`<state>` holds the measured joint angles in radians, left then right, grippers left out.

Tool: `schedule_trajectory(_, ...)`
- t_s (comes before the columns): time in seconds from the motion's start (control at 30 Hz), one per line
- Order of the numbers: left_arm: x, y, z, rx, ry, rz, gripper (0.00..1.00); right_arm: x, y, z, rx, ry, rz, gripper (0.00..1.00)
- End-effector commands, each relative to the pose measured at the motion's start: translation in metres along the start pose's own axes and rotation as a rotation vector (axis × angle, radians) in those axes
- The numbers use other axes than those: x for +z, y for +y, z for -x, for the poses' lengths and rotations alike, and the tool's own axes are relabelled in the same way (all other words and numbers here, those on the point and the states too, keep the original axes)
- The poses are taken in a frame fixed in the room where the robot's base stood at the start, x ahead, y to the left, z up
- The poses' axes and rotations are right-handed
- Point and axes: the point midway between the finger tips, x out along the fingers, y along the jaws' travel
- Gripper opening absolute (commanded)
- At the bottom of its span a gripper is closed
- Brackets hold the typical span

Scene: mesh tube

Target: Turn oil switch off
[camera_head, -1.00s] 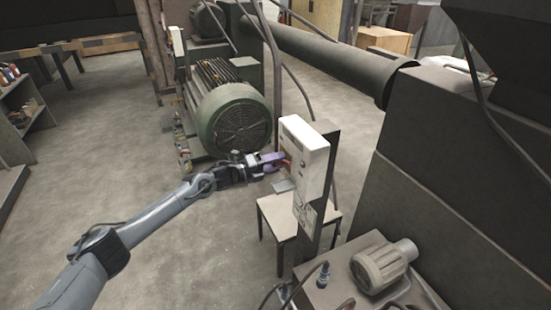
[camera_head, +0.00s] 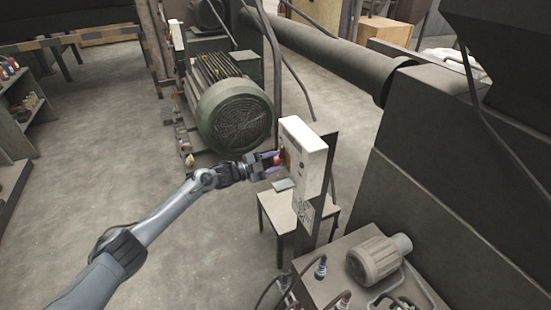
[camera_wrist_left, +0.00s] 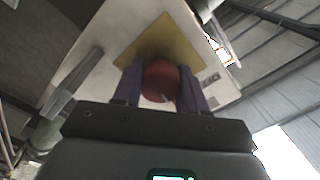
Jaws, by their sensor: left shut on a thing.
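The oil switch is a red rotary knob (camera_wrist_left: 160,82) on a yellow plate (camera_wrist_left: 165,40) on the white control box (camera_head: 306,150). In the head view the red knob (camera_head: 281,159) shows at the box's left face. My left gripper (camera_head: 276,164) has reached the box from the left. In the left wrist view its two purple fingers (camera_wrist_left: 160,86) sit on either side of the red knob and are shut on it. A small pale mark shows on the knob's lower edge. My right gripper is not in view.
The box stands on a dark post beside a small table (camera_head: 275,212). A green motor (camera_head: 234,113) stands behind my left arm. A large dark machine (camera_head: 440,160) fills the right side. A grey motor (camera_head: 375,260) sits at the lower right. Open floor lies at left.

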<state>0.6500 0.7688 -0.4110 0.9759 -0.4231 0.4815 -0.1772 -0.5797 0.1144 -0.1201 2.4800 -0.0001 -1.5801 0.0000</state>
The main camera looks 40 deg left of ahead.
Motion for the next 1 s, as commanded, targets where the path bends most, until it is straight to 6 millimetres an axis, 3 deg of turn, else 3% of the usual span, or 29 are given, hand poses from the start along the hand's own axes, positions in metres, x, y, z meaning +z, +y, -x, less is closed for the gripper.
schedule_trajectory(0.4, -0.0048, -0.0036, -0.0017, -0.003, 0.011, 0.211, 0.11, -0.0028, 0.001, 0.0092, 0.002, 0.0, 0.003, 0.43)
schedule_trajectory(1.0, -0.0056, -0.0055, -0.0019, -0.005, 0.015, 0.245, 0.11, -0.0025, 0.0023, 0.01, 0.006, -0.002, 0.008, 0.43)
